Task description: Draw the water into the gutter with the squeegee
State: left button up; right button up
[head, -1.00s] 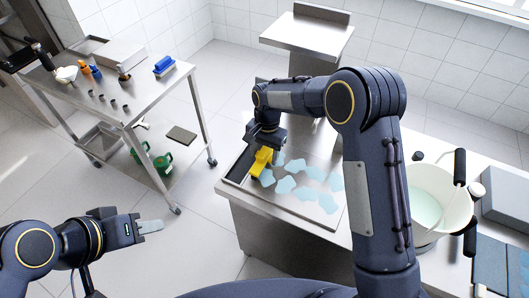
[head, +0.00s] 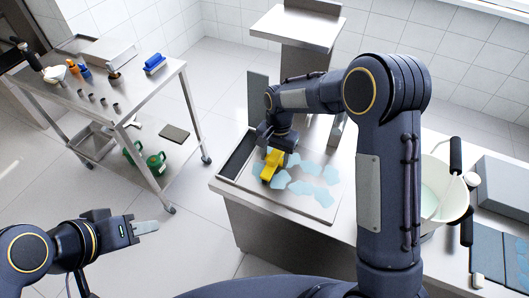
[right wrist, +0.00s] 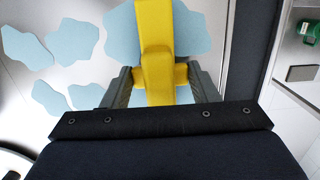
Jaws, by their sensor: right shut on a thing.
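The yellow squeegee (head: 273,164) is held in my right gripper (head: 277,148) over the steel tray (head: 318,212). In the right wrist view the yellow squeegee (right wrist: 154,55) stands between the two fingers (right wrist: 158,85), with water behind it. Several flat pale-blue water patches (head: 302,187) lie on the tray, mostly right of and in front of the squeegee; they also show in the right wrist view (right wrist: 72,41). The gutter (head: 238,156) is a dark channel along the tray's left side, left of the squeegee. My left gripper (head: 146,227) is empty, away from the bench; its finger gap is unclear.
A steel trolley (head: 60,97) with small tools stands at left. Open floor lies between trolley and bench.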

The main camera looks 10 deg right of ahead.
aim_at(306, 179)
jog(key=shift+s+d, duration=0.35)
jog(key=shift+d, duration=0.2)
jog(key=shift+s+d, duration=0.3)
jog(key=shift+d, duration=0.25)
jog(key=shift+s+d+f+b, duration=0.15)
jog(key=shift+s+d, duration=0.6)
jog(key=shift+d, duration=0.4)
jog(key=shift+s+d+b, duration=0.15)
jog(key=shift+s+d, duration=0.55)
jog(key=shift+d, duration=0.45)
jog(key=shift+s+d+f+b, duration=0.15)
jog(key=shift+s+d, duration=0.6)
jog(key=shift+d, duration=0.4)
jog(key=shift+r, duration=0.1)
jog(key=shift+a, duration=0.1)
jog(key=shift+r, duration=0.1)
notch_tip(306, 179, up, 7)
jog(key=p, duration=0.5)
jog(key=shift+w+p, duration=0.2)
jog(key=shift+p, duration=0.1)
jog(key=shift+a, duration=0.1)
